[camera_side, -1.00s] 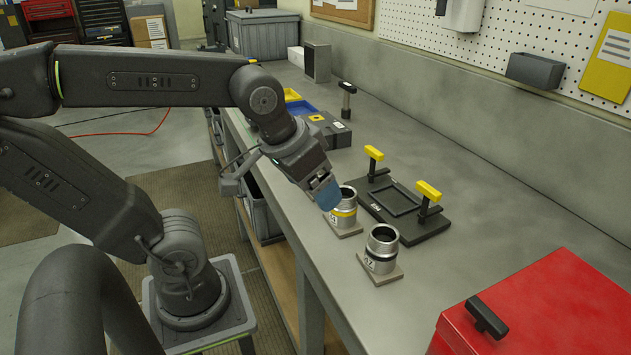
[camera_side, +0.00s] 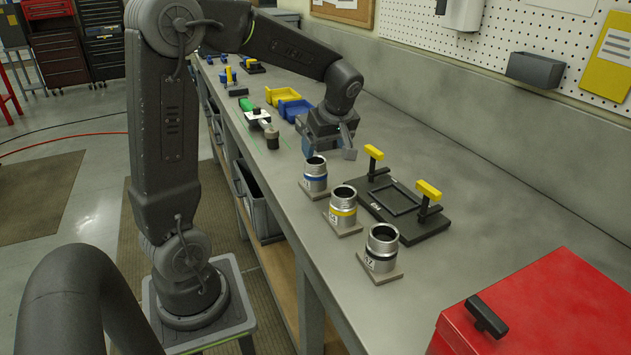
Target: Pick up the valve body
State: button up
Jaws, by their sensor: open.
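Three short metal cylinders, which look like valve bodies, stand upright in a row on square base plates. I cannot tell which one the task means. My gripper (camera_side: 328,152) is open and empty, with its fingers spread. It is above the bench, just behind the blue-banded cylinder in the picture. I see no contact with any cylinder.
A black fixture plate (camera_side: 428,231) with a square frame and two yellow-handled clamps lies right of the cylinders. A red box (camera_side: 560,310) stands at the front right. Blue (camera_side: 293,109) and yellow (camera_side: 283,95) bins and a green-handled tool (camera_side: 248,106) lie further back.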

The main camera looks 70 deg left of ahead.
aim_at(316, 163)
jog(key=shift+s+a+r+x, duration=0.1)
jog(key=shift+a+x, duration=0.05)
jog(key=shift+x, duration=1.25)
jog(key=shift+s+a+r+x, duration=0.1)
jog(key=shift+a+x, duration=0.1)
jog(key=shift+x, duration=1.2)
jog(key=shift+s+a+x, duration=0.1)
jog(key=shift+a+x, duration=0.05)
jog(key=shift+x, duration=1.25)
grip_shut()
jog(key=shift+r, duration=0.1)
